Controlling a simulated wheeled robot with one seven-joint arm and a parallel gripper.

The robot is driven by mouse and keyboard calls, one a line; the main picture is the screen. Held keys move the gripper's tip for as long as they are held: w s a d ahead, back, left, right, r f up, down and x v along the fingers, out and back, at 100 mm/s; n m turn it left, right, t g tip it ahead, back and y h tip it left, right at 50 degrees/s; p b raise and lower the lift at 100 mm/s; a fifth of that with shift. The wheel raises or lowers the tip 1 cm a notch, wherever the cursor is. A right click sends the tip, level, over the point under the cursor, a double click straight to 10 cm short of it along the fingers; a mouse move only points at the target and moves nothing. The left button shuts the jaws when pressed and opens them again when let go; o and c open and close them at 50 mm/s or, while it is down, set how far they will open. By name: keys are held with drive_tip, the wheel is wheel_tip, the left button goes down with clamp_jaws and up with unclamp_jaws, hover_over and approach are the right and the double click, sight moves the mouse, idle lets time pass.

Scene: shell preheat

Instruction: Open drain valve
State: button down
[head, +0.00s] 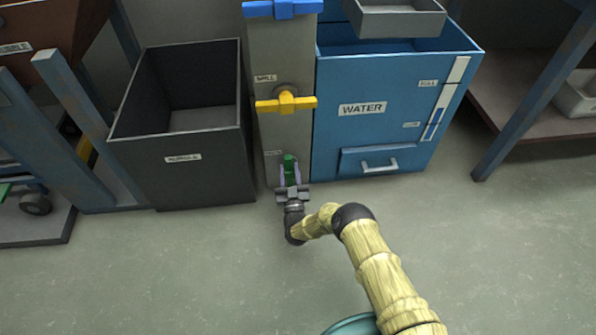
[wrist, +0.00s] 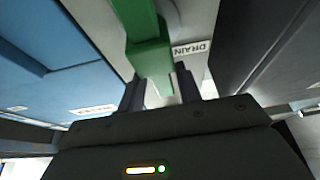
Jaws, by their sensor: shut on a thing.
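The green drain valve handle (head: 289,165) is low on the front of the grey column (head: 283,60). My gripper (head: 291,180) is at the column's foot, its fingers on either side of the green handle and shut on it. In the wrist view the green handle (wrist: 148,45) runs down between the two dark fingers of my gripper (wrist: 165,92). A label reading DRAIN (wrist: 191,49) shows beside it. The handle's lower end is partly hidden by my gripper in the head view.
A yellow valve handle (head: 286,103) and a blue one (head: 283,8) sit higher on the column. A dark open bin (head: 195,165) stands to the left. A blue WATER tank (head: 385,130) with a drawer-like front handle (head: 380,166) stands to the right. The floor in front is clear.

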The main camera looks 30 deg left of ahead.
drive_tip(key=shift+w+d+f+m, duration=0.1)
drive_tip(key=shift+m, duration=0.2)
drive_tip(key=c, duration=1.2)
unclamp_jaws()
drive_tip(key=shift+c, duration=0.2)
wheel_tip(320, 180, up, 10)
drive_tip(key=p, duration=0.6)
drive_tip(key=shift+p, duration=0.4)
